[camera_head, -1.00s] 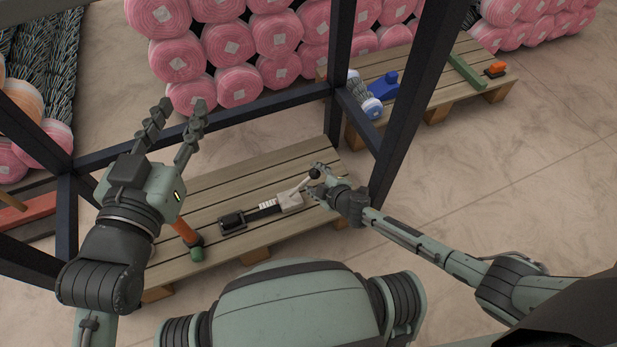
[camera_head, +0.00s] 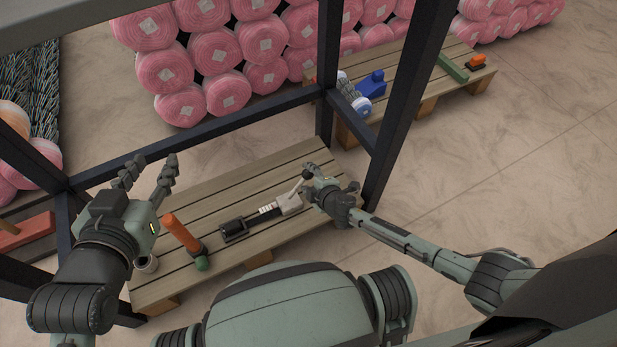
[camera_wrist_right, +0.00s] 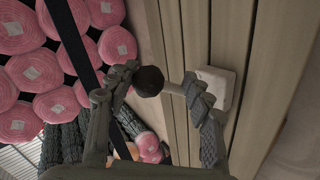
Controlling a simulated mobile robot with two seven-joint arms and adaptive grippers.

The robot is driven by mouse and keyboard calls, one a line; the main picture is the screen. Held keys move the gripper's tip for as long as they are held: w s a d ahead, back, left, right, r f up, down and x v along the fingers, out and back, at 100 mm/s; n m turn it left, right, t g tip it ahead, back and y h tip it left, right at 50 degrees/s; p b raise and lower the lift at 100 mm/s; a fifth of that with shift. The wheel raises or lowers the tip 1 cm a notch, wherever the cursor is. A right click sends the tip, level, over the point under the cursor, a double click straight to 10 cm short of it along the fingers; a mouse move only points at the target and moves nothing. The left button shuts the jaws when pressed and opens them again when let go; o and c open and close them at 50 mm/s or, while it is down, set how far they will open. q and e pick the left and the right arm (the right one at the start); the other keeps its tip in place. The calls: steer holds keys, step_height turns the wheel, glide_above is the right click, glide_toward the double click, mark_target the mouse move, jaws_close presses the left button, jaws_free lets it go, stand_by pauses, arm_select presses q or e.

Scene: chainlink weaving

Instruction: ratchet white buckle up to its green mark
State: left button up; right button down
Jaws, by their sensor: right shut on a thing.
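The white buckle (camera_head: 289,203) sits on the wooden pallet platform, with a black strap (camera_head: 262,217) running from its left side to a black block (camera_head: 233,230). White marks show on the strap beside the buckle; I cannot make out a green mark. A lever with a dark round knob rises from the buckle. My right gripper (camera_head: 308,179) is shut on the lever. In the right wrist view the dark knob (camera_wrist_right: 149,81) and pale lever shaft (camera_wrist_right: 174,88) are between the fingers, with the buckle (camera_wrist_right: 220,86) behind. My left gripper (camera_head: 148,172) is open and empty above the platform's left end.
An orange-handled tool (camera_head: 181,231) with a green end is beside my left gripper. Dark frame posts (camera_head: 405,100) stand around the platform (camera_head: 285,160). Pink rolls (camera_head: 215,45) are stacked behind. Another pallet with a blue item (camera_head: 371,86) is at the back right.

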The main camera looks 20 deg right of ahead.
steer(key=shift+s+a+r+y, duration=0.15)
steer(key=shift+a+y, duration=0.15)
steer(key=shift+a, duration=0.75)
steer(key=c, duration=0.5)
jaws_free()
steer(key=shift+c, duration=0.2)
steer(key=shift+o, duration=0.4)
steer(key=shift+d, duration=0.25)
steer(key=shift+d+r, duration=0.15)
steer(key=shift+r, duration=0.05)
step_height(320, 180, up, 9)
steer(key=shift+a+r, duration=0.2)
